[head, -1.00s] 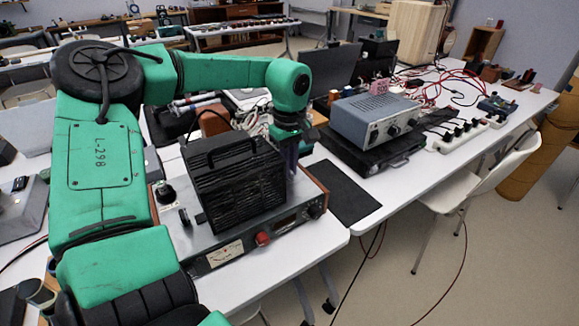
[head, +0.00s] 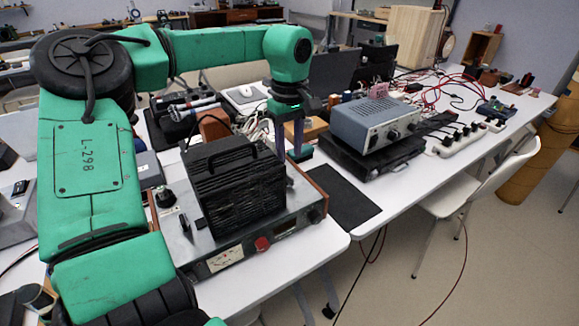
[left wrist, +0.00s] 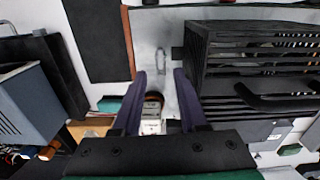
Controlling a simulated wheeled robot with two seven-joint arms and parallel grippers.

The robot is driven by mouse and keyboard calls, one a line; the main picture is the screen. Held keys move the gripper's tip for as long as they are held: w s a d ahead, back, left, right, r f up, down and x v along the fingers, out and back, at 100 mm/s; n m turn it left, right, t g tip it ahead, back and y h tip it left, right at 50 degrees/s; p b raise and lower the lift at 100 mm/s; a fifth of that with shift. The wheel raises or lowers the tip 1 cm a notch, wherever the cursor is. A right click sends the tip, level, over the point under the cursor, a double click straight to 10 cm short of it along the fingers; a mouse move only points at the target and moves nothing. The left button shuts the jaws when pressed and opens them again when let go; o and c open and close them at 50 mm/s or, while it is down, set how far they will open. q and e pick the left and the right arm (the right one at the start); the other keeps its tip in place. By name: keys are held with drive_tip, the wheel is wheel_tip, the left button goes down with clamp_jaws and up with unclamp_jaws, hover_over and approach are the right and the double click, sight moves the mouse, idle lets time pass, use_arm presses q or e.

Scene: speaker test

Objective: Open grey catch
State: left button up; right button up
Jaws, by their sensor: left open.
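The grey catch (left wrist: 161,61) is a small light-grey piece on the instrument's grey top panel, between its wooden side and the black ribbed box. I cannot make it out in the head view. My left gripper (head: 291,148) is open, with its fingers pointing down behind the right side of the black box. In the left wrist view, the two dark fingers of the left gripper (left wrist: 162,73) are apart and the catch shows just beyond the gap between their tips. They appear empty and clear of it. My right gripper is not in view.
The black ribbed box (head: 236,187) with a handle stands on the instrument (head: 283,231), close beside the left gripper. A dark mat (head: 341,193) lies to the right. A grey-blue device (head: 374,122) sits on a black case farther back. Cables clutter the table behind.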

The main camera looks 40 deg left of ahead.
sight(290, 175)
use_arm(q)
wheel_tip(290, 175, up, 8)
drive_tip(key=shift+p, duration=0.35)
